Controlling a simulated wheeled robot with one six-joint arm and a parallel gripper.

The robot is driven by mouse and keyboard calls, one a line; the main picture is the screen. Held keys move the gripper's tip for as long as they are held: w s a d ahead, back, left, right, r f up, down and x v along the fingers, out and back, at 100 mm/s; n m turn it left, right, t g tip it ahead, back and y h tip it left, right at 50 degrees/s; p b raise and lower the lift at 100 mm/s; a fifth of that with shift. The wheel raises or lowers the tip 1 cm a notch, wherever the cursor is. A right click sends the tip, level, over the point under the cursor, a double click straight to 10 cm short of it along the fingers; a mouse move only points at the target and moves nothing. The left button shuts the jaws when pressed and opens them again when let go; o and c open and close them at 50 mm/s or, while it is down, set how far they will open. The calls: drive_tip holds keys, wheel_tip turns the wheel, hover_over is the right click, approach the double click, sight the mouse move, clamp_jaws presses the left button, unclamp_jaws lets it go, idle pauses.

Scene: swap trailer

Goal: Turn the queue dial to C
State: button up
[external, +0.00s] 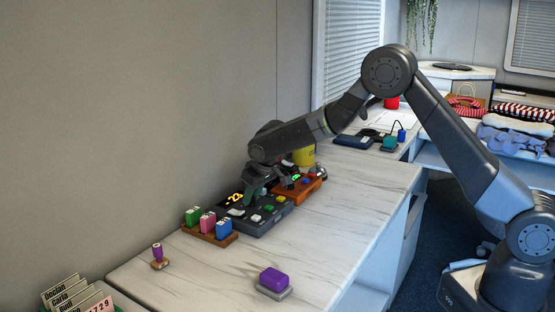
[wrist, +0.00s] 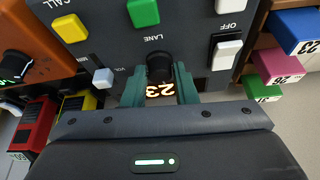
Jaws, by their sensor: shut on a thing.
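The dark grey queue console (external: 268,221) lies on the counter with a lit display reading 23. In the wrist view, the console (wrist: 198,20) appears upside down, with a black round dial (wrist: 159,66) beside the word LANE. My gripper (external: 257,186) is over the console; in the wrist view its green fingers (wrist: 159,84) stand on either side of the dial and are shut on it. The fingers and the angle hide the dial's pointer and letters, so its setting cannot be read. A yellow CALL button (wrist: 143,12) and a white OFF switch (wrist: 227,54) are close to the dial.
An orange box (external: 297,192) with a knob stands behind the console. A wooden rack (external: 210,235) of green, pink and blue blocks stands in front of it. A purple button (external: 274,278) and a purple-handled stamp (external: 158,257) are nearer. The counter's right side is clear.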

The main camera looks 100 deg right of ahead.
drive_tip(key=m+g+b, duration=0.1)
drive_tip(key=m+b, duration=0.1)
drive_tip(key=m, duration=0.1)
drive_tip(key=m+g+h+b, duration=0.1)
drive_tip(key=m+b, duration=0.1)
drive_tip(key=m, duration=0.1)
drive_tip(key=shift+w+f+m+b, duration=0.1)
drive_tip(key=shift+w+m+b, duration=0.1)
drive_tip(key=shift+m+b, duration=0.15)
drive_tip(key=m+g, duration=0.1)
drive_tip(key=m, duration=0.1)
drive_tip(key=m+g, duration=0.1)
drive_tip(key=m, duration=0.2)
drive_tip(key=shift+w+r+m+b, duration=0.15)
drive_tip(key=shift+r+m+b, duration=0.1)
drive_tip(key=shift+b, duration=0.1)
drive_tip(key=shift+f+g, duration=0.1)
drive_tip(key=shift+g, duration=0.2)
drive_tip(key=o, duration=1)
drive_tip(key=shift+y, duration=0.3)
drive_tip(key=v, duration=1.3)
drive_tip(key=shift+a+r+p, duration=0.25)
drive_tip(key=shift+r+p, duration=0.05)
drive_tip(key=shift+r, duration=0.05)
drive_tip(key=shift+f, duration=0.1)
drive_tip(key=x, duration=1.3)
drive_tip(key=shift+d+f+b, duration=0.25)
drive_tip(key=shift+f+b, duration=0.05)
